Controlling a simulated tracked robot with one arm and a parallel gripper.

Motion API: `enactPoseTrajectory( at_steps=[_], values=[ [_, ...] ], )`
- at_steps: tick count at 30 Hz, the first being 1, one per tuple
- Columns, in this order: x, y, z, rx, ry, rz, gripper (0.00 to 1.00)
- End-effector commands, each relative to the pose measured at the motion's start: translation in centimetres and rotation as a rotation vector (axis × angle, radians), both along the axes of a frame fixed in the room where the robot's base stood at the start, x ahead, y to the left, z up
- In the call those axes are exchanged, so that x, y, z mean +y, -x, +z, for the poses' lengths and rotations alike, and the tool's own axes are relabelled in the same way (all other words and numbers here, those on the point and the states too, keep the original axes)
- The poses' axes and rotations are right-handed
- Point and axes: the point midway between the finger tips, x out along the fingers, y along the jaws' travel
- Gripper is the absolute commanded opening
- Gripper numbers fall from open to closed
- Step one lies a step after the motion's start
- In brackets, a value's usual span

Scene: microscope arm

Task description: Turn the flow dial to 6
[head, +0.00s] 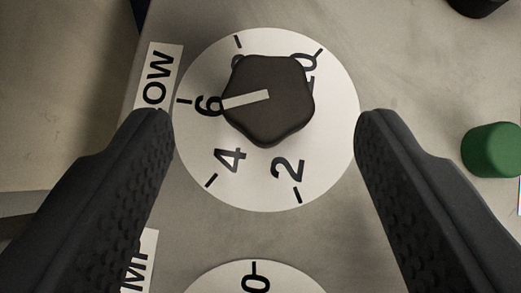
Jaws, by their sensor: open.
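The flow dial is a black lobed knob (285,118) on a round white scale plate (255,190), in the upper middle of the head view. The plate shows 2, 4, 6 and 10; the mark between 6 and 10 is partly hidden by the knob. The knob's white pointer line (246,99) points left, at the 6. A label ending in "OW" (158,78) is beside the plate, partly covered by a finger. My gripper (267,120) is open, with one finger on each side of the plate. Neither finger touches the knob.
A second white dial plate (225,278) shows a 0 at the bottom edge, beside a label reading "MP" (137,262). A green button (491,150) is at the right. A dark round object (476,5) is at the top right. The grey panel ends at the left.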

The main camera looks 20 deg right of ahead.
Motion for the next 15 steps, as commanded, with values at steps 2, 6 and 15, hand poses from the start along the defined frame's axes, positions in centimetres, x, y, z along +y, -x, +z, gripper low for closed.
enactPoseTrajectory(
  at_steps=[2,6,15],
  values=[
    [0.4,0.8,0.9,-0.002,0.001,0.001,0.59],
    [1.0,2.0,2.3,-0.001,0.002,0.001,0.59],
    [2.4,4.6,5.2,-0.002,0.001,0.001,0.59]
  ],
)
